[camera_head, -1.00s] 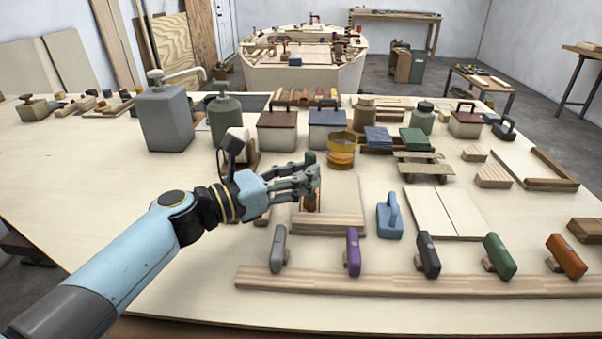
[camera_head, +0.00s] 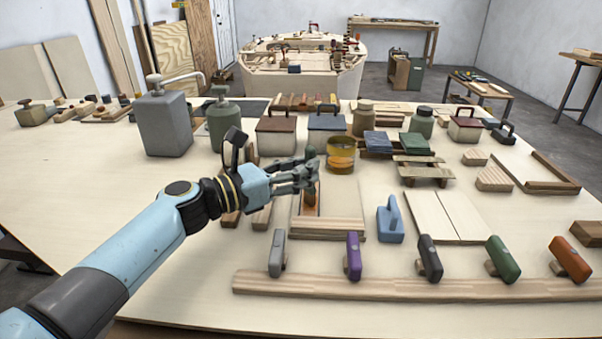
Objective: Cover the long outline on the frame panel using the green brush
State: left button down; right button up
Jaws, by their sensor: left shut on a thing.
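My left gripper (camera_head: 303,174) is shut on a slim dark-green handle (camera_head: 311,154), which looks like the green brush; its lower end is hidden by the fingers. It is above the far left part of the pale wooden panel (camera_head: 343,205). A long narrow outline (camera_head: 309,210) runs along the panel's left side, with orange-brown colour inside it. The gripper hides its far end. I cannot tell whether the brush touches the panel. My right gripper is not in view.
A yellow-orange jar (camera_head: 341,153) stands just behind the panel. A blue handled block (camera_head: 390,220) is to the right. Several coloured tools, including a green one (camera_head: 503,258), rest along a wooden rail (camera_head: 400,287) in front.

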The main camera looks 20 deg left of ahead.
pick_arm(q)
jog(key=shift+w+a+f+b, duration=0.1)
jog(key=shift+w+a+b, duration=0.2)
jog(key=shift+w, duration=0.4)
jog(key=shift+w+a+b, duration=0.15)
jog(key=shift+w+b, duration=0.2)
jog(key=shift+w, duration=0.35)
jog(key=shift+w+a+f+b, duration=0.1)
jog(key=shift+w+a+b, duration=0.2)
jog(key=shift+w, duration=0.4)
jog(key=shift+w+a+r+b, duration=0.15)
jog(key=shift+w+b, duration=0.2)
jog(key=shift+w, duration=0.3)
jog(key=shift+w+a+b, duration=0.1)
jog(key=shift+w+b, duration=0.2)
jog(key=shift+w, duration=0.3)
jog(key=shift+s+d+p, duration=0.2)
jog(key=shift+s+p, duration=0.15)
jog(key=shift+s, duration=0.15)
jog(key=shift+s+d+p, duration=0.15)
jog(key=shift+s+p, duration=0.15)
jog(key=shift+s, duration=0.2)
jog(key=shift+s, duration=0.1)
jog(key=shift+s+d+p, duration=0.15)
jog(key=shift+s+p, duration=0.2)
jog(key=shift+s, duration=0.05)
jog(key=shift+s+d, duration=0.15)
jog(key=shift+s, duration=0.45)
jog(key=shift+p, duration=0.3)
